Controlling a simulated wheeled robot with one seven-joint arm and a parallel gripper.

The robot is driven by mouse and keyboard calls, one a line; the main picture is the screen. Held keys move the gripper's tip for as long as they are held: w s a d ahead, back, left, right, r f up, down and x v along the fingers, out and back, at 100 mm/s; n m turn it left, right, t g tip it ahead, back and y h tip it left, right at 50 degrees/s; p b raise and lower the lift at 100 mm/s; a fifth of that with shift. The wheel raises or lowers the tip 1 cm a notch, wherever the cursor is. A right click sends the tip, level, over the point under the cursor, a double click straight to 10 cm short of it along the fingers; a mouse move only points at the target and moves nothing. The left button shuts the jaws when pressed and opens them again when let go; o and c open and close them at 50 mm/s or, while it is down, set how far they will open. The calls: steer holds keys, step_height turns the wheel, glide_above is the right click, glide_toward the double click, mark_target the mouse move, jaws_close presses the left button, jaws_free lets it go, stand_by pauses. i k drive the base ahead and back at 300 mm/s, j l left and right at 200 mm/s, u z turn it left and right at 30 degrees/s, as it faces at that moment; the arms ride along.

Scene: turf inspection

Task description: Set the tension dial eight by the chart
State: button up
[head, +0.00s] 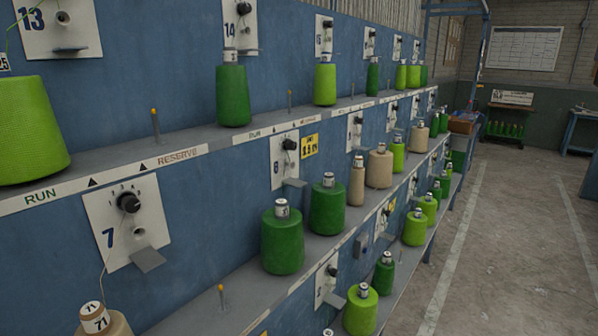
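A white plate (284,163) with a black dial (290,144) is on the blue panel at the picture's middle, right of plate 7. Its small number looks like 8 or 6; I cannot tell which. The dial's setting is too small to read. A yellow tag (310,145) with unclear print is beside it. A white gridded chart (524,47) hangs on the far back wall, its text unreadable from here. The nearer dial (128,202) on plate 7 (127,222) shows larger, with marks around it. My gripper is not in view.
Dark green cones (282,242) and (327,207) stand on the shelf below the middle plate. A tan cone (104,322) is at the lower left. Large light green cone (28,130) is on the upper shelf. The concrete aisle (510,240) at right is clear.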

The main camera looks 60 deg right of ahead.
mark_target(292, 146)
steer(key=z, duration=1.05)
